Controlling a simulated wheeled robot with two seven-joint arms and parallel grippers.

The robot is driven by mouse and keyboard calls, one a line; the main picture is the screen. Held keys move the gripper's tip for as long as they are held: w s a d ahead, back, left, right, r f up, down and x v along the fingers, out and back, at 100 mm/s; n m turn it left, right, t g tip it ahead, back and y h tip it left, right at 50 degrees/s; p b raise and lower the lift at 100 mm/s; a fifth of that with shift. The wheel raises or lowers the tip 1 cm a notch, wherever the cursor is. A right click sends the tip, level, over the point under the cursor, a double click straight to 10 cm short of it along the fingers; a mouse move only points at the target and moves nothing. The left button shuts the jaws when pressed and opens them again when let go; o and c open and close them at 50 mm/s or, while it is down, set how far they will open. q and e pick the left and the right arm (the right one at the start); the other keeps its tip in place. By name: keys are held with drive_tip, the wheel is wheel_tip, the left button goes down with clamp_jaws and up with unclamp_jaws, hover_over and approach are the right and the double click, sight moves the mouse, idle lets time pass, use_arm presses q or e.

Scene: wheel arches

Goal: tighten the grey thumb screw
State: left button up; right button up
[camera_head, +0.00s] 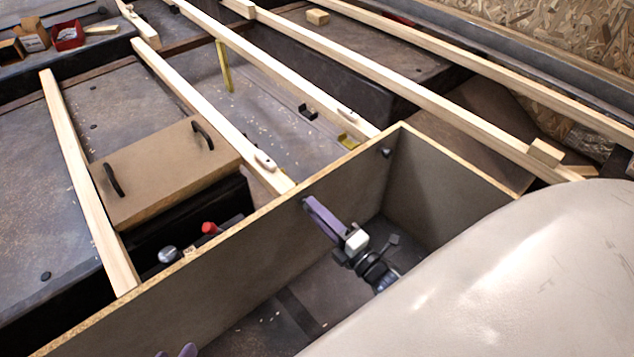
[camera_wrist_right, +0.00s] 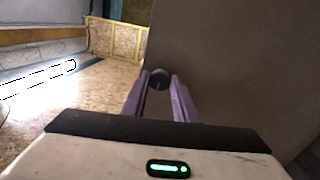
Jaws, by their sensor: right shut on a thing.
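The grey thumb screw (camera_wrist_right: 159,79) shows as a dark round knob between my right gripper's fingertips in the right wrist view. In the head view it is mostly hidden by the fingers. My right gripper (camera_head: 309,203) has purple fingers. It is shut on the screw at the inner face of the long grey-brown panel (camera_head: 215,270). Another dark knob (camera_head: 386,152) sits near the panel's far corner, apart from the gripper. Only purple tips of my left gripper (camera_head: 177,351) show at the bottom edge of the head view, and its opening is unclear.
A short panel (camera_head: 450,185) joins the long one at a corner. A large pale curved surface (camera_head: 520,290) fills the lower right. Beyond the panel lie wooden battens (camera_head: 200,100), a brown lid with handles (camera_head: 165,170), and a red-capped item (camera_head: 210,228). Dark floor shows inside the corner.

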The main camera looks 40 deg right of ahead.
drive_tip(key=m, duration=0.3)
drive_tip(key=shift+s+f+h, duration=0.1)
drive_tip(key=shift+s+h, duration=0.05)
drive_tip(key=shift+h, duration=0.15)
drive_tip(key=m+p, duration=0.1)
drive_tip(key=m, duration=0.2)
use_arm(q)
drive_tip(key=a+f+p, duration=0.1)
drive_tip(key=s+a+y+p, duration=0.1)
drive_tip(key=p, duration=0.1)
drive_tip(key=shift+a+f+g, duration=0.15)
drive_tip(key=shift+f+g, duration=0.15)
drive_tip(key=shift+f, duration=0.1)
use_arm(e)
drive_tip(key=m, duration=0.5)
drive_tip(key=m+h, duration=0.1)
drive_tip(key=m, duration=0.5)
drive_tip(key=shift+a+g, duration=0.1)
drive_tip(key=shift+g, duration=0.3)
drive_tip(key=shift+s+m, duration=0.1)
drive_tip(key=shift+m, duration=0.3)
drive_tip(key=o, duration=1)
drive_tip(key=shift+o, duration=0.3)
use_arm(q)
drive_tip(key=shift+w, duration=0.1)
